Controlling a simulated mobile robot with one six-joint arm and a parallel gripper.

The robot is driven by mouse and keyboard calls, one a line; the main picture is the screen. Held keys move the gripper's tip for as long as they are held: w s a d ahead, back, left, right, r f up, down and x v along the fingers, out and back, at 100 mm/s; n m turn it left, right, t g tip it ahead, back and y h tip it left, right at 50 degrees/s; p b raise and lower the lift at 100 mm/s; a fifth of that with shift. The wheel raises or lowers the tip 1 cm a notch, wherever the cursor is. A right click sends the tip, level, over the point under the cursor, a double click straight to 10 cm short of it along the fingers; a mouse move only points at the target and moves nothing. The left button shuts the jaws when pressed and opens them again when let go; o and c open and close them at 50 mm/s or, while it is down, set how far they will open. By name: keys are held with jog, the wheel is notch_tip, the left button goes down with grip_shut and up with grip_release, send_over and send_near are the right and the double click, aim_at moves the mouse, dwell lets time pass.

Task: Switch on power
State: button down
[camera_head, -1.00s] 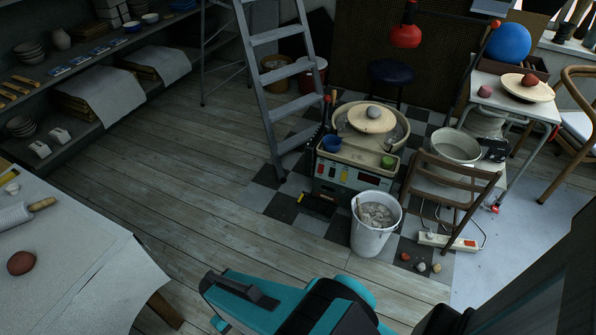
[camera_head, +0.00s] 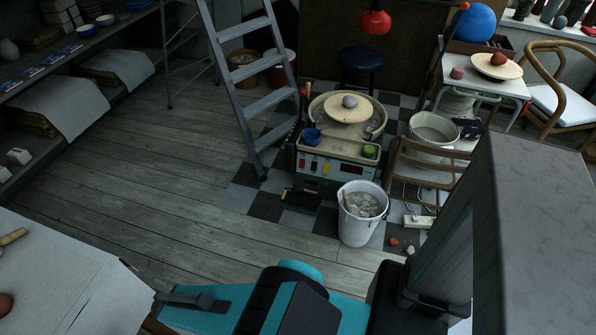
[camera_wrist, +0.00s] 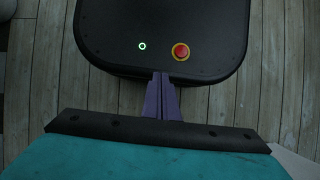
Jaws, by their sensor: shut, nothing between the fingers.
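The pottery wheel (camera_head: 362,128) stands on the checkered floor patch in the head view. Its front control panel (camera_head: 330,168) has red and yellow marks and small dark windows. A white power strip (camera_head: 418,221) lies on the floor to the right of the white bucket. Only part of the strip shows; my arm hides the area to its right. My gripper (camera_wrist: 162,98) shows in the wrist view as purple fingers, shut and empty, in front of my own dark base. It is far from the wheel and the strip.
A white bucket (camera_head: 361,215) stands before the wheel. A wooden chair (camera_head: 428,160) stands partly over the strip. A stepladder (camera_head: 245,85) is left of the wheel. A work table (camera_head: 60,275) is at lower left. The plank floor (camera_head: 150,165) between is clear.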

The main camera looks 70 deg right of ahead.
aim_at(301, 167)
jog(key=shift+w, duration=0.1)
jog(key=w+d+f+t+h+b, duration=0.1)
jog(key=w+d+f+b, duration=0.35)
jog(key=d, duration=0.35)
jog(key=w+d+f+t+h+b, duration=0.2)
jog(key=w+d+f+b, duration=0.2)
jog(key=w+d, duration=0.3)
jog(key=w+d+f+m+t+h+b, duration=0.1)
jog(key=w+d+f+h+b, duration=0.3)
jog(key=d, duration=0.8)
jog(key=w+d+r+t+b, duration=0.1)
jog(key=d+b, duration=0.5)
jog(key=d, duration=0.6)
jog(key=s+d+t+h+b, duration=0.1)
jog(key=d+h+b, duration=0.2)
jog(key=d+b, duration=1.1)
jog(key=s+d+r+n+h+b, duration=0.1)
jog(key=s+d, duration=0.4)
jog(key=d, duration=0.7)
jog(key=s+d+r+h+b, duration=0.2)
jog(key=s+d, duration=0.3)
jog(key=d, duration=0.8)
jog(key=shift+s+r+n+h, duration=0.3)
jog(key=shift+r+n+h, duration=0.15)
jog(key=shift+r, duration=0.25)
jog(key=shift+d, duration=0.15)
jog(key=shift+b+x, duration=1.8)
jog(key=shift+x, duration=5.2)
